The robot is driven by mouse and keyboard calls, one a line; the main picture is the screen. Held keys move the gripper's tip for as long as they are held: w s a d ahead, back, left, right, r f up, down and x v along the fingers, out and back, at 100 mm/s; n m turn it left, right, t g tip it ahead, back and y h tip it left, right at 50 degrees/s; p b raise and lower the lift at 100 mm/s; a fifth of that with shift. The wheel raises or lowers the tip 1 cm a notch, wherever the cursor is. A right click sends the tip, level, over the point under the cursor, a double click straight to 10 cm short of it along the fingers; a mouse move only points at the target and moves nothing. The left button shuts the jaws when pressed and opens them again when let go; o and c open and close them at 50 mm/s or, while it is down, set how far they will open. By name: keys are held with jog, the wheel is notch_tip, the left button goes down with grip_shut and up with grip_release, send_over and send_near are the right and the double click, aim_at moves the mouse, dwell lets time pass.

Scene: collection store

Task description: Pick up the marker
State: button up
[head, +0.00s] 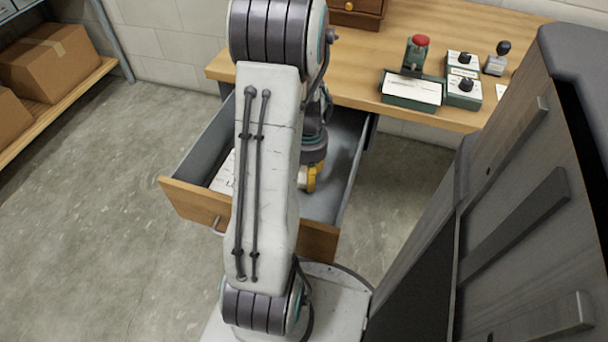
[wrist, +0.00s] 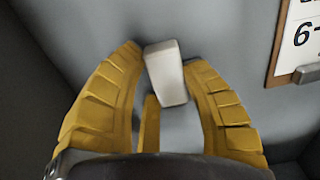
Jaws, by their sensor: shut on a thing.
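In the wrist view, my gripper (wrist: 163,62) has its yellow fingers shut on a short, pale grey-white object (wrist: 165,72), which I take to be the marker. It stands tilted between the fingers, its far end showing above the fingertips. Grey drawer surface lies behind it. In the head view, my gripper (head: 312,178) is inside the open drawer (head: 197,203), mostly hidden by my arm.
A clipboard or card (wrist: 298,45) with black figures is at the right in the wrist view. The drawer's grey side walls stand close around my gripper. A dark cabinet (head: 520,200) is on the right.

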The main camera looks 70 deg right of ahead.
jog(key=shift+c, duration=0.6)
